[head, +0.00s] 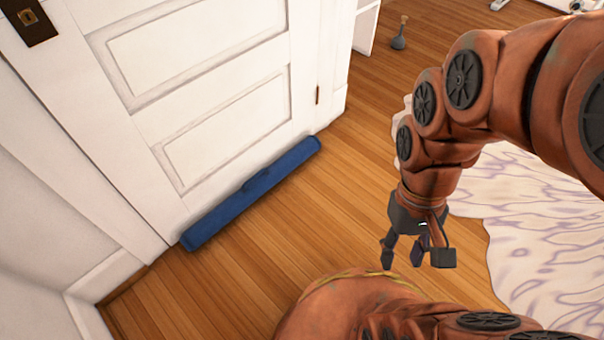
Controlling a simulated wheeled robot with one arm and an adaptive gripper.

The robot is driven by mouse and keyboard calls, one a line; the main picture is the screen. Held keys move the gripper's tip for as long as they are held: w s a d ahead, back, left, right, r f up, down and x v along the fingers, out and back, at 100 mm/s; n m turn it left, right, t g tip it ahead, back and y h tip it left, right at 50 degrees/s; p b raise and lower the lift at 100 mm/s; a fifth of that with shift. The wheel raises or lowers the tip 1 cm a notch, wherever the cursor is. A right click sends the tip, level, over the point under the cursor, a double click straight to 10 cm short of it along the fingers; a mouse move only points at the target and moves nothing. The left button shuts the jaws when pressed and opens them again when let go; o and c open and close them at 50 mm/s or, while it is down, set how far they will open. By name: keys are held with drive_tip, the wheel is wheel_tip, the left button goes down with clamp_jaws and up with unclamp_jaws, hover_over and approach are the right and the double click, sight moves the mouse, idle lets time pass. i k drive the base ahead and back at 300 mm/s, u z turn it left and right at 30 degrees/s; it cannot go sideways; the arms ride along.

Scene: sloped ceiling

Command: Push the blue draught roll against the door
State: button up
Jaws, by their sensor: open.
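The blue draught roll (238,202) lies on the wooden floor along the bottom of the white door (190,110). Its far end is close to the door's hinge side, and its near end lies by the other side of the door. I cannot tell whether it touches the door along its whole length. My gripper (412,262) is open and empty, pointing down over the floor to the right of the roll and well apart from it.
Bare wooden floor (310,225) lies between the roll and my gripper. A pale patterned rug (550,220) covers the floor at the right. A small grey plunger-like object (399,38) stands at the back, past the door frame. A white wall (35,245) closes the left side.

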sight(191, 239)
drive_tip(key=z, duration=0.3)
drive_tip(key=i, duration=1.2)
drive_tip(key=u, duration=1.7)
